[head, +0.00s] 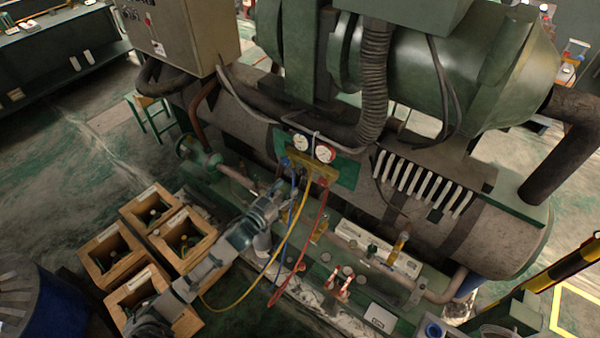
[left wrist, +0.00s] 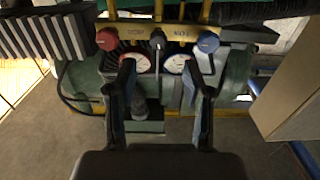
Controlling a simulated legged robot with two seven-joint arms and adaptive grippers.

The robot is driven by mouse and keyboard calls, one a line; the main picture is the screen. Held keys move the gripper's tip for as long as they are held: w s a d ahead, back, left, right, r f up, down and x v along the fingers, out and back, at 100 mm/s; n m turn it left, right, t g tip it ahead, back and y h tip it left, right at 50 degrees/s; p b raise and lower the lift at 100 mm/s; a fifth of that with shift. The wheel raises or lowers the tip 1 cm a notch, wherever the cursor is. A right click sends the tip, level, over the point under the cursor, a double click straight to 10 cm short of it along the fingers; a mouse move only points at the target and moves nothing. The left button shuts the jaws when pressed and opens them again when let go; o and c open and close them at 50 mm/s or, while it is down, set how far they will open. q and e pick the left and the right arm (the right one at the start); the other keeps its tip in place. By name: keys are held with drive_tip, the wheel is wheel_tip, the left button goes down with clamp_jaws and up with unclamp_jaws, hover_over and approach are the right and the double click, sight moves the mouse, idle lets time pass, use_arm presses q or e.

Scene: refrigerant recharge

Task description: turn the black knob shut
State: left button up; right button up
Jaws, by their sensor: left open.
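A yellow gauge manifold (head: 322,171) hangs on a green plate on the machine, with two round gauges (head: 300,143) above it. In the left wrist view the manifold (left wrist: 165,30) appears upside down, with a red knob (left wrist: 107,39) at left and a blue knob (left wrist: 208,42) at right. Between them is a small dark part (left wrist: 157,42), which may be the black knob. My left gripper (head: 287,187) is just left of the manifold. In the left wrist view its fingers (left wrist: 159,72) are apart with nothing held, facing the dark part. My right gripper is out of view.
Yellow (head: 262,285), blue (head: 281,248) and red (head: 311,248) hoses hang below the manifold. Several wooden crates (head: 152,192) with bottles stand at left. A white box (head: 378,249) and small fittings sit on the machine's base.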

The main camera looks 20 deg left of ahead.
sight(301, 172)
use_arm(q)
drive_tip(key=x, duration=0.8)
drive_tip(key=shift+w+d, duration=0.2)
drive_tip(key=shift+d, duration=0.05)
drive_tip(key=shift+a, duration=0.1)
clamp_jaws()
